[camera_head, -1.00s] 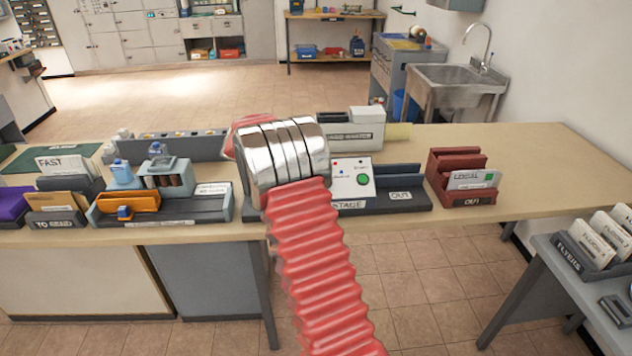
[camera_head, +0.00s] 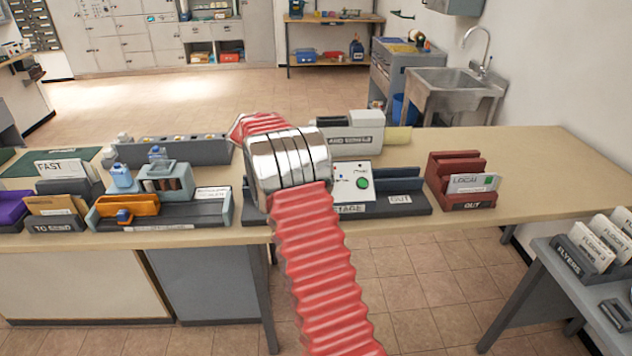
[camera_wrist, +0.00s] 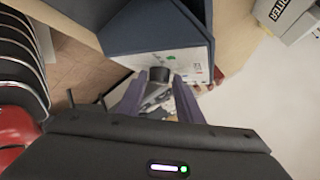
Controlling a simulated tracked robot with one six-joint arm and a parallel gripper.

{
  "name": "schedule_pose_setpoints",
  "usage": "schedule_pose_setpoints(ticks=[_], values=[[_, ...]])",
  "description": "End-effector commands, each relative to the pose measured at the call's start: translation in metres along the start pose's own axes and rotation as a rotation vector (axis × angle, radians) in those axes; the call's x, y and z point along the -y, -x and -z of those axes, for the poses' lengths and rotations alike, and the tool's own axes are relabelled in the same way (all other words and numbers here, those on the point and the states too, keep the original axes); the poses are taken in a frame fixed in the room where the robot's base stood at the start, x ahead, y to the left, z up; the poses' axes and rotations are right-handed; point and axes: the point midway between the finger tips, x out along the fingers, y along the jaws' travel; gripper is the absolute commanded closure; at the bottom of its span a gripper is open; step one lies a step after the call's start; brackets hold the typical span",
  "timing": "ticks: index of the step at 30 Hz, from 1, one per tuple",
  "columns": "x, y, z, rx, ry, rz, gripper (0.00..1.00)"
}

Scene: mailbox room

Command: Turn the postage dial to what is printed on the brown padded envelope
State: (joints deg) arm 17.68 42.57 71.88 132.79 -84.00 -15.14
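In the wrist view, the white panel (camera_wrist: 188,60) sits on a dark blue body. A dark round dial knob (camera_wrist: 158,74) projects from it. My gripper (camera_wrist: 158,90) is open in front of the panel. Its fingers stand either side of the knob's line; I cannot tell whether they touch it. A tan envelope (camera_head: 52,204) stands in the "TO SEND" rack at left, its print too small to read; I cannot tell if it is padded.
A red rack (camera_head: 462,182) marked "OUT" stands right of the machine. A grey tray (camera_head: 200,213) with a blue-capped bottle and an orange holder lies left. The grey-white scale-like machine (camera_head: 352,138) stands behind. The counter's right part (camera_head: 560,180) is clear.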

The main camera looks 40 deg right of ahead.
Motion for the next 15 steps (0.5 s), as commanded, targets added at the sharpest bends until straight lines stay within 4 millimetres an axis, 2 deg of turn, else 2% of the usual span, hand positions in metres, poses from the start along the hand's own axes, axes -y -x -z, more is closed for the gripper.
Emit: schedule_pose_setpoints(ticks=[5, 15], values=[[-0.0008, 0.0002, 0.0000, -0.001, 0.002, -0.001, 0.55], [-0.0014, 0.0036, -0.0002, -0.001, 0.002, -0.001, 0.55]])
